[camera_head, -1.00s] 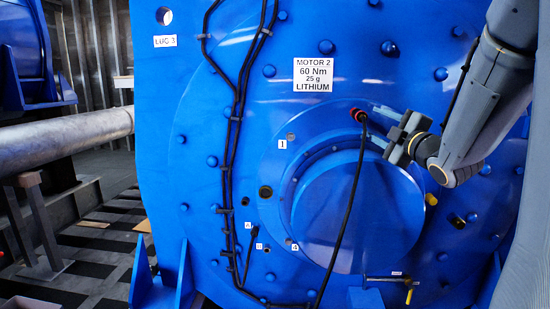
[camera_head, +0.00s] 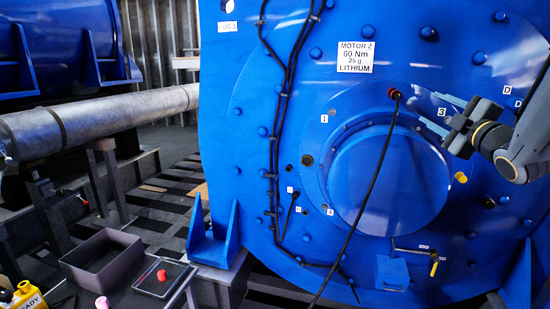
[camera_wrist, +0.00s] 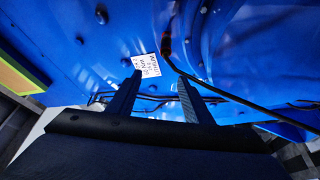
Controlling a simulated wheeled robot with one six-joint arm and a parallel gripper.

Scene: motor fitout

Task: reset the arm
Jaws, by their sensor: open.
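My gripper (camera_head: 455,122) is at the right of the head view, in front of the blue motor face (camera_head: 235,150). Its jaws are open and empty; both fingers also show in the wrist view (camera_wrist: 156,98). A red connector (camera_head: 393,93) with a black cable sits on the motor face left of the gripper, apart from it. The connector also shows in the wrist view (camera_wrist: 166,46), beyond the fingertips. The motor label (camera_head: 356,57), reading MOTOR 2, 60 Nm, 25 g, LITHIUM, is above the connector.
A dark open box (camera_head: 88,242) and a tray (camera_head: 178,282) with a red part (camera_head: 162,275) stand at lower left. A yellow item (camera_head: 25,297) is at the corner. A grey shaft (camera_head: 100,115) runs along the left. A yellow-handled valve (camera_head: 434,262) is low on the motor.

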